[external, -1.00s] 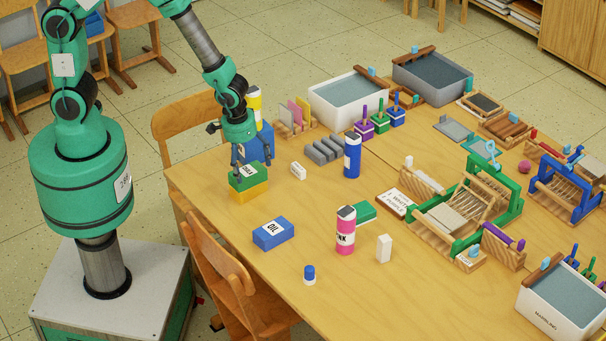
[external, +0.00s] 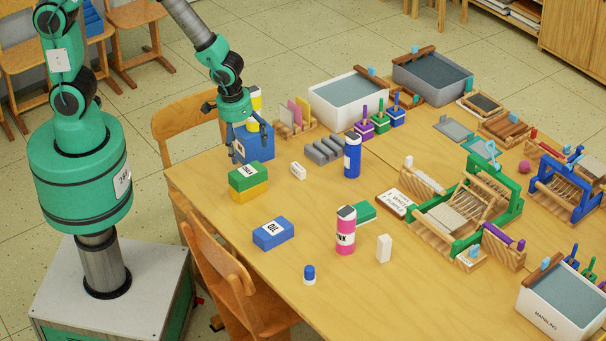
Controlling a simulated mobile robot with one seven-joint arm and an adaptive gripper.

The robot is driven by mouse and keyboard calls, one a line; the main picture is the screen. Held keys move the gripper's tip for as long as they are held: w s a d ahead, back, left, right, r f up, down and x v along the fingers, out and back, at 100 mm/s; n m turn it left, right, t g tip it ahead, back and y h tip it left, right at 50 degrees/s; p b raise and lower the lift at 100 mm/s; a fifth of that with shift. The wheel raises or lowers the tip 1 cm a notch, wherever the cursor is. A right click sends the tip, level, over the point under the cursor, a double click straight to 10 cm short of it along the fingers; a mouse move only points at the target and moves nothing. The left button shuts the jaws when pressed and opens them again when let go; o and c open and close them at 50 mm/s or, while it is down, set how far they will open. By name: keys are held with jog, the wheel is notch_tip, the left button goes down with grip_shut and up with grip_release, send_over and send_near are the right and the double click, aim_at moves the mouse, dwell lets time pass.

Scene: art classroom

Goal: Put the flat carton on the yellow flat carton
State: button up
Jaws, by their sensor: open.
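A green flat carton (external: 243,175) with a white label lies flat on top of the yellow flat carton (external: 250,192), near the left edge of the wooden table. The two are stacked and roughly aligned. My gripper (external: 240,155) is open and empty above and slightly behind the stack, apart from it. It is in front of a blue box (external: 259,142) and hides part of it. A blue flat carton (external: 273,234) labelled OIL lies nearer the front, and another green carton (external: 362,212) lies partly behind a pink bottle.
A grey ridged block (external: 323,150) lies behind. Bare table (external: 215,190) surrounds the stack's front.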

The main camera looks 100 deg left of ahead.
jog(key=s+d+r+m+t, duration=0.1)
jog(key=s+r+m, duration=0.15)
jog(key=r, duration=0.75)
jog(key=s+d+r+m+t, duration=0.1)
jog(key=s+d+r, duration=0.15)
jog(key=r, duration=0.75)
jog(key=s+d+r+m+t, duration=0.1)
jog(key=s+r+m, duration=0.1)
jog(key=s+r, duration=0.5)
jog(key=s+d+r+m+t+h, duration=0.1)
jog(key=s+d+r+m, duration=0.1)
jog(key=s+r, duration=0.5)
jog(key=s+m, duration=0.1)
jog(key=s, duration=0.1)
jog(key=shift+s+d, duration=0.15)
jog(key=shift+s, duration=0.25)
